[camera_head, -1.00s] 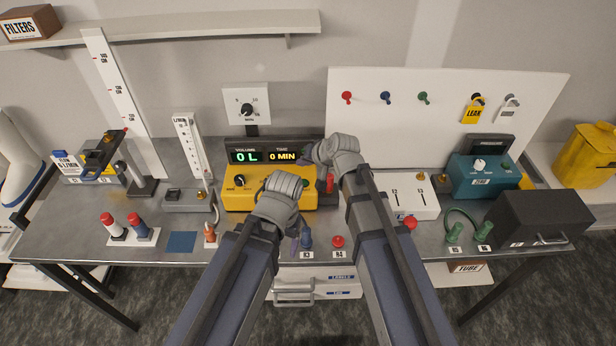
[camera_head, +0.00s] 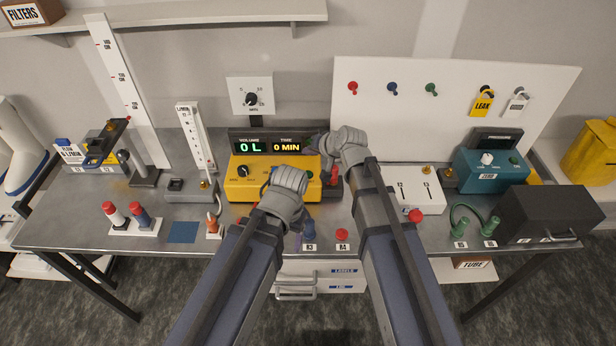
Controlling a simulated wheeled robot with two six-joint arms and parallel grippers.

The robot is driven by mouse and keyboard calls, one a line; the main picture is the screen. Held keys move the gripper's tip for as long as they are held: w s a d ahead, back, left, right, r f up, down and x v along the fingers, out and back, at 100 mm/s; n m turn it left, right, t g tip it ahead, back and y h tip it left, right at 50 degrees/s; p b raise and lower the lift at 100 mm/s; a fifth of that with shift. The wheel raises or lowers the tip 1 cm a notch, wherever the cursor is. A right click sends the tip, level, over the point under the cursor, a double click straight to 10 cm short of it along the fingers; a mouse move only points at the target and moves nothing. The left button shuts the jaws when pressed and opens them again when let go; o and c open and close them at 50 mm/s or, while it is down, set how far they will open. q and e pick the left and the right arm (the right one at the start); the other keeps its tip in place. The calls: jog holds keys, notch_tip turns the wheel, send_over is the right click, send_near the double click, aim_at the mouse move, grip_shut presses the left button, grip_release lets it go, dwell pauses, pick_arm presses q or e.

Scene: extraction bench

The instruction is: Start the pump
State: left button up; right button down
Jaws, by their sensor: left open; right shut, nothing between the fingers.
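The yellow pump box (camera_head: 245,190) stands at the middle of the bench. A dark knob (camera_head: 242,170) is on its front left, and a green part shows at its right, partly hidden by my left wrist. The black display (camera_head: 270,136) above it reads 0 L and 0 MIN. My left gripper (camera_head: 296,238) is open in front of the pump, near a blue stopper (camera_head: 309,230) at the bench's front edge; its fingers are mostly hidden. My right gripper (camera_head: 316,143) is shut and empty by the display's right end. I cannot tell whether it touches anything.
A red-handled part (camera_head: 333,174) stands right of the pump. A dial panel (camera_head: 251,98) rises behind the display. A white box (camera_head: 425,196), teal device (camera_head: 492,172) and black box (camera_head: 545,214) stand right. A flow tube stand (camera_head: 192,196) is left.

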aim_at(310, 176)
pick_arm(q)
notch_tip(310, 176, down, 7)
jog(key=b, duration=0.5)
jog(key=shift+r+b, duration=0.2)
jog(key=shift+b, duration=0.15)
pick_arm(e)
notch_tip(310, 176, down, 7)
jog(key=shift+r, duration=0.2)
dwell(0.9)
pick_arm(q)
jog(key=shift+f+b, duration=0.4)
pick_arm(e)
jog(key=shift+f, duration=0.4)
pick_arm(q)
jog(key=shift+f+b, duration=0.4)
pick_arm(e)
jog(key=shift+f, duration=0.4)
pick_arm(q)
jog(key=shift+r, duration=0.15)
pick_arm(e)
jog(key=shift+r, duration=0.15)
pick_arm(q)
jog(key=shift+r+p, duration=0.75)
jog(key=shift+p, duration=0.1)
pick_arm(e)
jog(key=shift+r, duration=0.7)
notch_tip(310, 176, up, 5)
jog(key=p, duration=0.5)
pick_arm(q)
notch_tip(310, 176, up, 5)
